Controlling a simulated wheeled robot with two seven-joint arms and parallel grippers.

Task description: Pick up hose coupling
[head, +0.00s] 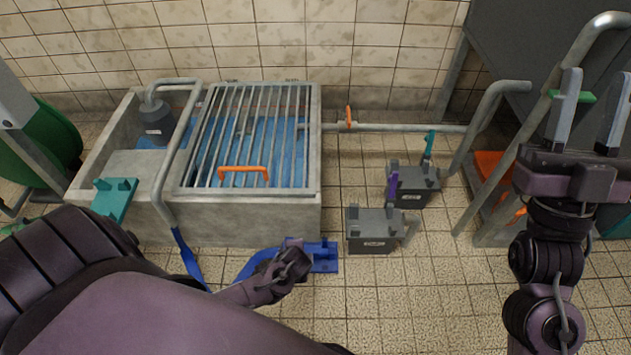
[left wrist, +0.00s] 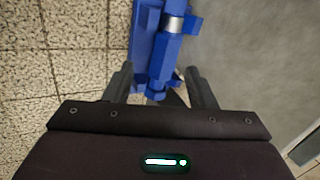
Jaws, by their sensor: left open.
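The blue hose coupling (head: 322,255) lies low on the tiled floor in front of the concrete basin, joined to a curved blue hose (head: 254,262). In the left wrist view the coupling (left wrist: 157,50) is a blue faceted body with a silver ring, and its near end reaches between my fingers. My left gripper (left wrist: 160,78) is open, with one finger on each side of the coupling; I cannot tell whether they touch it. In the head view my left wrist hides part of the hose. My right gripper (head: 592,100) is open and empty, raised at the right.
A concrete basin (head: 250,212) with a grate (head: 235,135) and orange handle (head: 243,170) stands behind the coupling. Two grey boxes (head: 374,240) (head: 413,190) stand to the right. A pipe frame (head: 520,150) is near my right arm. Floor at front centre is clear.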

